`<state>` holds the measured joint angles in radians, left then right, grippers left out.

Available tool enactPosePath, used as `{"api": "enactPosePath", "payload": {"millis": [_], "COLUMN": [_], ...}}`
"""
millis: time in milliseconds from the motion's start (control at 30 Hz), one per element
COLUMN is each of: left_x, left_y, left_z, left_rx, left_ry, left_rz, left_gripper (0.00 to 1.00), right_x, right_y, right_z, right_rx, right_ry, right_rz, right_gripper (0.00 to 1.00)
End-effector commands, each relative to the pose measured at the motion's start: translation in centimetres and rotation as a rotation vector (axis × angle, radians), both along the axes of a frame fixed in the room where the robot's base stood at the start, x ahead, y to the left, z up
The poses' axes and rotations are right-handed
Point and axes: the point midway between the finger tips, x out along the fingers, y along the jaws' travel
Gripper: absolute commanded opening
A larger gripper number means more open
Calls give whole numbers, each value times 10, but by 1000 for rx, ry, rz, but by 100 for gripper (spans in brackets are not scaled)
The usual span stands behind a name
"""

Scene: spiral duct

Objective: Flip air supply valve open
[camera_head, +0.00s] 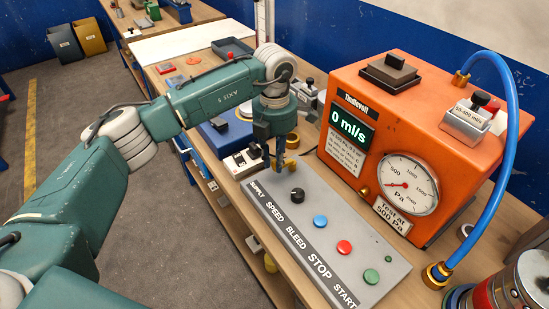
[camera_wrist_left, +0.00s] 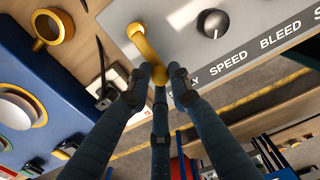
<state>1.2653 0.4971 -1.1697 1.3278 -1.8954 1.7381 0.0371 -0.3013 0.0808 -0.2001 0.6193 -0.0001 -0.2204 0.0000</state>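The air supply valve has a yellow lever (camera_head: 291,164) at the SUPPLY end of the grey control panel (camera_head: 330,234). In the left wrist view the lever (camera_wrist_left: 146,42) runs from its pivot on the panel to a free end between my fingers. My left gripper (camera_head: 282,166) points down at the lever. Its dark fingers (camera_wrist_left: 160,80) are drawn in close on both sides of the lever's end, with a third finger below. I cannot tell whether they press on it. My right gripper is not in view.
The panel carries a black SPEED knob (camera_head: 297,195) and blue, red and green buttons. An orange tester (camera_head: 345,100) stands behind it, its display reading 0 ml/s. A blue hose (camera_head: 512,130) arches at the right. A blue box (camera_head: 226,133) stands beside the panel's supply end.

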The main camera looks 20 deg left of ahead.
Motion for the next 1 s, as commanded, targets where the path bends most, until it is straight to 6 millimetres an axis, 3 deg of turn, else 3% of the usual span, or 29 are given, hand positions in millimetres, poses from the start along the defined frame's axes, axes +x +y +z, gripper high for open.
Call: {"api": "enactPosePath", "payload": {"millis": [667,700,800,1000], "left_x": [-4,-4,-4,-3], "left_y": [-1,-1,-1,-2], "left_z": [0,0,0,0], "left_rx": [6,5,5,3], "left_ry": [6,6,6,4], "left_rz": [66,66,65,65], "left_gripper": [0,20,37,37], "right_x": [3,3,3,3], "right_y": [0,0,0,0], "right_z": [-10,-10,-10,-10], "right_rx": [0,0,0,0], "right_ry": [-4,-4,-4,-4], "right_rz": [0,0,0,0], "right_gripper": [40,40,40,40]}}
